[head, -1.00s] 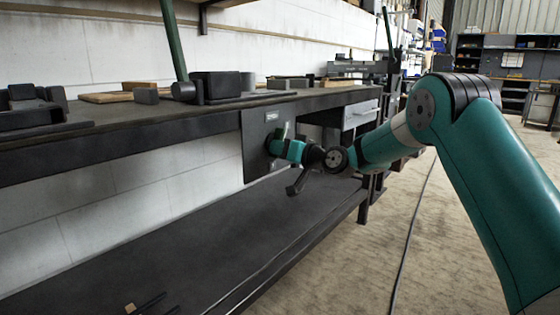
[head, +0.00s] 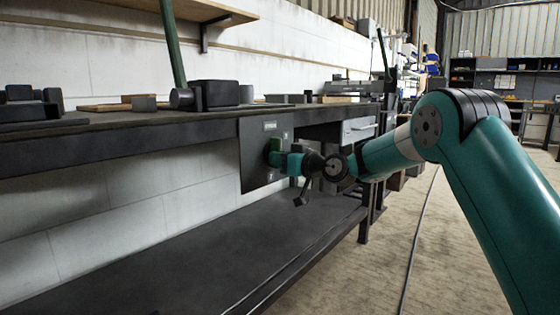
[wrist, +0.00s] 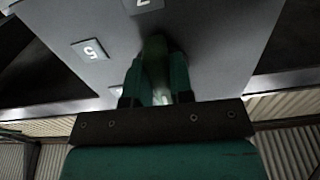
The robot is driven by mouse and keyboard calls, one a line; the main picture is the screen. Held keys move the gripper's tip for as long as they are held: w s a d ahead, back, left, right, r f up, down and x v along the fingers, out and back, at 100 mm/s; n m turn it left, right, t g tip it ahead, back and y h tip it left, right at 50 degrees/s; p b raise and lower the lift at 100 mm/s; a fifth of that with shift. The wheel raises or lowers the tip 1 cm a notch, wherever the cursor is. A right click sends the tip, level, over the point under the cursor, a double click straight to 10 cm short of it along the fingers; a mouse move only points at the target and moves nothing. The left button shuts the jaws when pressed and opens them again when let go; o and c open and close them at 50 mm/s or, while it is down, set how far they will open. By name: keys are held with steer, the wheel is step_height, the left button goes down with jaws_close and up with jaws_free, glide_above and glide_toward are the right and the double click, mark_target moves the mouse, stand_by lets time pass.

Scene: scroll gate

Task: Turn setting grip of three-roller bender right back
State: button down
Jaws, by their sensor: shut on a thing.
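The grey setting panel (head: 252,165) hangs below the front edge of the workbench in the head view. It also fills much of the wrist view (wrist: 215,50), where white number labels (wrist: 90,50) show on it. My gripper (head: 278,158) is at the panel's face. In the wrist view its two green fingers (wrist: 157,85) are shut on the setting grip (wrist: 155,60), a rounded greenish handle standing out from the panel. Most of the grip is hidden between the fingers, and I cannot tell its exact setting.
The dark workbench (head: 130,139) runs along the white block wall, with a lower shelf (head: 200,262) beneath. A grey drawer (head: 358,129) is right of the panel. Black blocks and a green lever (head: 172,45) stand on the bench top.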

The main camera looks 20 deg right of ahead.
steer(key=shift+f, duration=0.1)
steer(key=c, duration=1)
jaws_free()
steer(key=p+v, duration=0.2)
steer(key=v, duration=1.5)
steer(key=shift+s+d, duration=0.15)
